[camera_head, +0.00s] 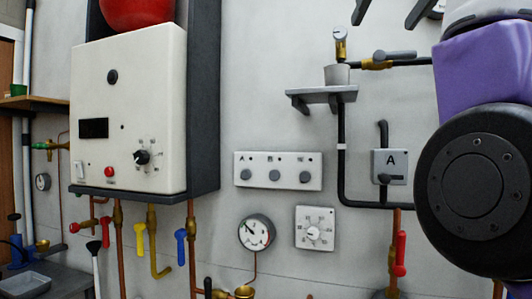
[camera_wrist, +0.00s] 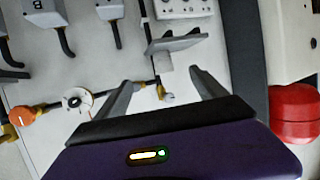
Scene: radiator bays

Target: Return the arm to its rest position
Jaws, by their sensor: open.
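My arm (camera_head: 478,170) shows at the right edge of the head view as a purple link with a large black round joint, in front of the wall. In the wrist view my gripper (camera_wrist: 161,80) has its two grey fingers spread wide apart with nothing between them. The small shelf (camera_wrist: 178,44) and pipework lie beyond the fingertips, and I see no contact with them. Two dark pieces cut off at the top of the head view may be my fingers or wall fittings; I cannot tell. The rest of the arm is out of frame.
A white boiler box (camera_head: 128,150) stands out from the wall at left, with a red ball-shaped vessel (camera_head: 138,12) above it. The wall shelf (camera_head: 318,95), black pipe, switch panel (camera_head: 278,183) and gauge (camera_head: 256,232) are on the grey wall. A bench (camera_head: 62,281) stands at lower left.

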